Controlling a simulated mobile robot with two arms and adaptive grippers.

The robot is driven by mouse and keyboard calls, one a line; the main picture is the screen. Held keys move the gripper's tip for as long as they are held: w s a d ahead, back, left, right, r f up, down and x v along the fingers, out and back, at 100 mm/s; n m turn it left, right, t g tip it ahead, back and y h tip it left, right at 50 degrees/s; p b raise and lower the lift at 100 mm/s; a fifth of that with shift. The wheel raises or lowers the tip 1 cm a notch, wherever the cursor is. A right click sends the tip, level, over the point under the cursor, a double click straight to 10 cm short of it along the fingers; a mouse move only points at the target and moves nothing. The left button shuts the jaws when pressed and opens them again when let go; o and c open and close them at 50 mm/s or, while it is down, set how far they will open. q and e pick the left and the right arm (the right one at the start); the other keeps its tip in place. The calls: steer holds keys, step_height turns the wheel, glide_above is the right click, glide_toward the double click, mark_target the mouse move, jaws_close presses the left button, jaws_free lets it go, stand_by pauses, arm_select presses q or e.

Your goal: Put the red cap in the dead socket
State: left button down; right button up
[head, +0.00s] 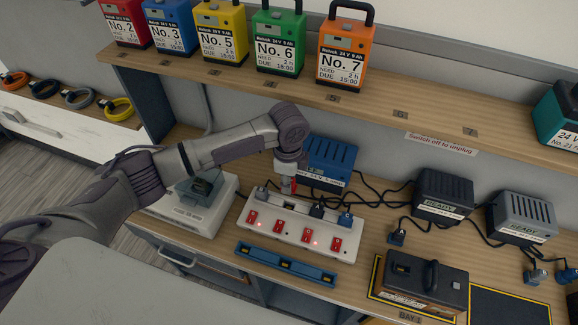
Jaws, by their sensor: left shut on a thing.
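My left gripper (287,182) points down above the white power strip (274,238). It is shut on the small red cap (293,185), which shows only partly between the fingers. The strip has a row of red switches along its front and sockets along its back. Plugs sit at the left end and in the two right-hand sockets. The second socket from the left (290,206) has no plug and lies just below and in front of the cap. Which socket is dead is not clear to me. My right gripper is not in view.
A blue charger (328,160) stands behind the strip, with black cables running right to two more chargers (442,194). A blue tray (284,264) lies in front. A dark battery (425,283) is at the right. The shelf (300,92) with several batteries overhangs behind.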

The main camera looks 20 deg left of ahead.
arm_select(q)
steer(key=shift+m, duration=0.3)
steer(key=shift+f+b, duration=0.35)
steer(key=shift+f, duration=0.05)
step_height(320, 180, down, 6)
steer(key=b, duration=0.6)
steer(key=shift+r, duration=0.2)
steer(key=shift+f+b, duration=0.4)
steer(key=shift+b, duration=0.2)
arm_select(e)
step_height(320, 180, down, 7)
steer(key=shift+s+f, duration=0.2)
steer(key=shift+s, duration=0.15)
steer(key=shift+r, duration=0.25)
arm_select(q)
steer(key=shift+p, duration=0.5)
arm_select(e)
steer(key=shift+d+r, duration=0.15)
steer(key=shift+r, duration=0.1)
arm_select(q)
steer(key=shift+r+p, duration=0.1)
steer(key=shift+p, duration=0.7)
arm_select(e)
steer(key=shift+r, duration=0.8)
